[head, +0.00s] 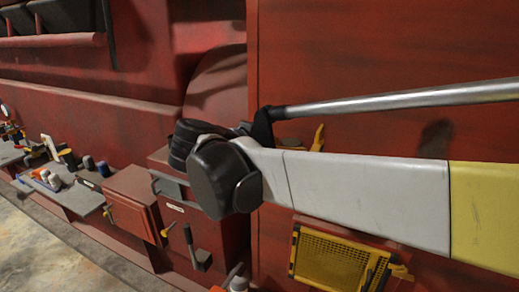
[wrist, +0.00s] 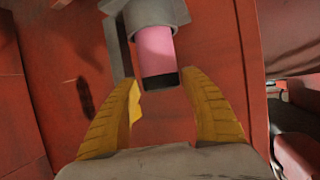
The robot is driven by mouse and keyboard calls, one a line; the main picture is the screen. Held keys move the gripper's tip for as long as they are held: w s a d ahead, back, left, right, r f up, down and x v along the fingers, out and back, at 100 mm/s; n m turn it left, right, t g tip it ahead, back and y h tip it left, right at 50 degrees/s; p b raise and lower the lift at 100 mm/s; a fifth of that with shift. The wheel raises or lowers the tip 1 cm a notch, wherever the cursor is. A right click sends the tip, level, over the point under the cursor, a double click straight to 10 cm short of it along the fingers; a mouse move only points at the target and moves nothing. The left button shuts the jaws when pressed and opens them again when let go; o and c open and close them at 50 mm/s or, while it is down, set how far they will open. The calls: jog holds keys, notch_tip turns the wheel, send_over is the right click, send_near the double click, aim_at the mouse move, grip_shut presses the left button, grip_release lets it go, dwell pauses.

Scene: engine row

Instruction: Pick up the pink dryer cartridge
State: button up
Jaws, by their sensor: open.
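The pink dryer cartridge (wrist: 156,50) shows in the wrist view, with a grey collar at its upper end and a black band at its lower end. It sits in front of a red wall, held at the grey collar by a grey bracket (wrist: 117,42). My gripper (wrist: 160,82) is open, with one yellow finger to each side of the cartridge's lower end. I cannot tell whether either finger touches it. In the head view, a yellow finger of my gripper (head: 318,138) shows behind my arm, and the cartridge is hidden.
Red engine panels (head: 350,60) rise close behind my arm. A yellow mesh basket (head: 335,262) hangs below it. At the left, a grey shelf (head: 85,197) carries several small items, beside a red box (head: 132,200). Open floor (head: 45,250) lies at the lower left.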

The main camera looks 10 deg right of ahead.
jog(key=x, duration=0.3)
jog(key=shift+w, duration=0.1)
jog(key=shift+a, duration=0.1)
jog(key=c, duration=1)
jog(key=shift+r, duration=0.1)
